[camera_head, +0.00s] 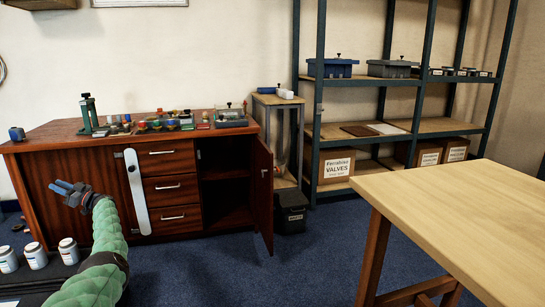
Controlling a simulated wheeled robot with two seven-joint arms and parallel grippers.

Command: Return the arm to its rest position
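My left arm, in a green sleeve, comes up from the lower left of the head view. Its gripper (61,187) has blue fingers that point left, in front of the wooden cabinet (80,167). The fingers look close together, but they are too small to tell whether they are open or shut. I see nothing held in them. My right gripper is out of view.
The cabinet's right door (263,195) stands open. Tools and small parts crowd its top. White jars (68,251) stand low at left. A black bin (291,212), a shelf rack (318,100) and a wooden table (460,215) are to the right. Blue carpet between is clear.

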